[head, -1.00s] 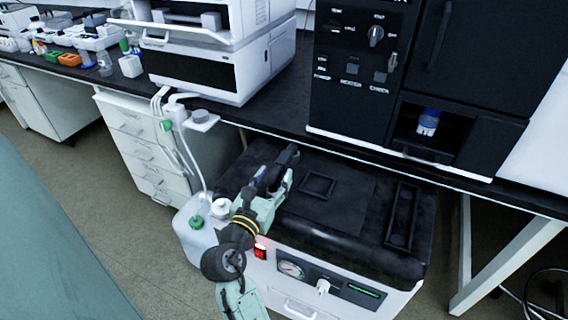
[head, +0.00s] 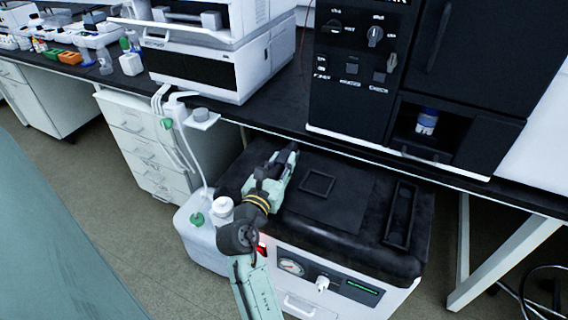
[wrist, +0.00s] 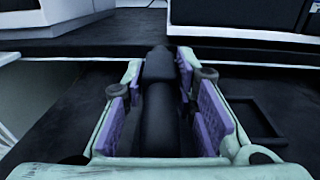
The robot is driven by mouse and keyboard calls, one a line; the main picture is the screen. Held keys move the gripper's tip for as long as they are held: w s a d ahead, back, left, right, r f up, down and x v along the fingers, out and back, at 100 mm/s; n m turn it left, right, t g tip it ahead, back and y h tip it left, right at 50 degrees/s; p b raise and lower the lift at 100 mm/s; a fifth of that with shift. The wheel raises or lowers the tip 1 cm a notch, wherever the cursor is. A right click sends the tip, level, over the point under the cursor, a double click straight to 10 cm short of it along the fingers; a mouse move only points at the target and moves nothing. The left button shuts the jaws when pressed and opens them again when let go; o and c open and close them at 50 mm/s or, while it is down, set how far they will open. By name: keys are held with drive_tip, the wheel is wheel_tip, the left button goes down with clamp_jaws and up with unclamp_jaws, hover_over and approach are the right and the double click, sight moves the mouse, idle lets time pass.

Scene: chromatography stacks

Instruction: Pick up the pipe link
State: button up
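The pipe link, a dark, roughly cylindrical piece, lies lengthwise ahead of my gripper in the wrist view (wrist: 160,115). In the head view only its dark far end (head: 284,157) shows beyond the fingers, over the black top of the white unit. My gripper (head: 272,170) reaches over the left part of that top. In the wrist view my gripper (wrist: 163,100) has its purple-padded fingers on either side of the link. A dark gap shows between the link and each pad, so the fingers look open around it. The link's underside is hidden.
The black top (head: 345,205) has a raised square frame (head: 317,184) and a long narrow tray (head: 400,214) at right. The bench edge (head: 330,146) overhangs behind. A white jug (head: 200,240) with tubing stands at left, beside the white drawers (head: 150,150).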

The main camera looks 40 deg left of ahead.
clamp_jaws()
drive_tip(key=shift+r, duration=0.1)
idle(0.3)
